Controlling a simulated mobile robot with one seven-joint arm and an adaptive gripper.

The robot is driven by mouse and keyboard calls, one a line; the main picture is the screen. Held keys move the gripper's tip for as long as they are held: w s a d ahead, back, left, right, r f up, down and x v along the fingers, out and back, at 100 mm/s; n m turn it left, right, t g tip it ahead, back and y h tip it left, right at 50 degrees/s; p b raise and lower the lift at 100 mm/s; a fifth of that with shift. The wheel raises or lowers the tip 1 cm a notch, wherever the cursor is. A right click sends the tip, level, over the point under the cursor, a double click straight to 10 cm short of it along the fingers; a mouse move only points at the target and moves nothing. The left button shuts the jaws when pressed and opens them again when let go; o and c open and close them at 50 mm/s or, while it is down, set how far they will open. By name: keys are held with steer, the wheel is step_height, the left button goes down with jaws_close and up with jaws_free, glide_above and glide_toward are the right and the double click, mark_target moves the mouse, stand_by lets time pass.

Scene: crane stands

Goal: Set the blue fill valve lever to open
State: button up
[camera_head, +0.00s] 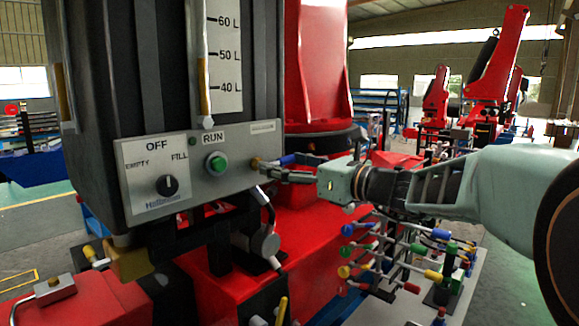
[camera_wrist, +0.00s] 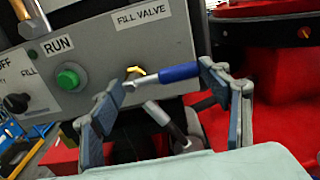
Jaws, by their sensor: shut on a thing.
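The blue fill valve lever (camera_head: 288,160) sticks out at the right end of the grey control panel (camera_head: 236,182). In the wrist view the blue lever (camera_wrist: 180,73) lies nearly level under the FILL VALVE label (camera_wrist: 141,17). Its brass pivot (camera_wrist: 135,71) is at its left end and the blue grip points right. My gripper (camera_head: 272,171) reaches in from the right at the lever. In the wrist view my gripper (camera_wrist: 163,84) is shut on the lever, one finger near the pivot, the other at the blue grip's end. The exact contact is hard to see.
A green RUN button (camera_head: 217,163) and a black OFF/EMPTY/FILL knob (camera_head: 167,186) sit left of the lever. A sight tube (camera_head: 204,70) with a litre scale is above. A red crane base (camera_head: 318,75) stands behind. Several coloured levers (camera_head: 395,250) are below my arm.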

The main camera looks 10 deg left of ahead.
steer(key=n+b, duration=0.1)
steer(key=b, duration=0.1)
steer(key=n+b, duration=0.2)
steer(key=shift+s+r, duration=0.1)
steer(key=shift+r, duration=0.15)
steer(key=s+r+n+b, duration=0.1)
steer(key=n+b, duration=0.4)
steer(key=s+a+r+n+b, duration=0.1)
steer(key=n+b, duration=0.3)
steer(key=b, duration=0.1)
steer(key=s+a+r+n+b, duration=0.1)
steer(key=n+b, duration=0.4)
steer(key=shift+n, duration=0.3)
steer(key=o, duration=1.7)
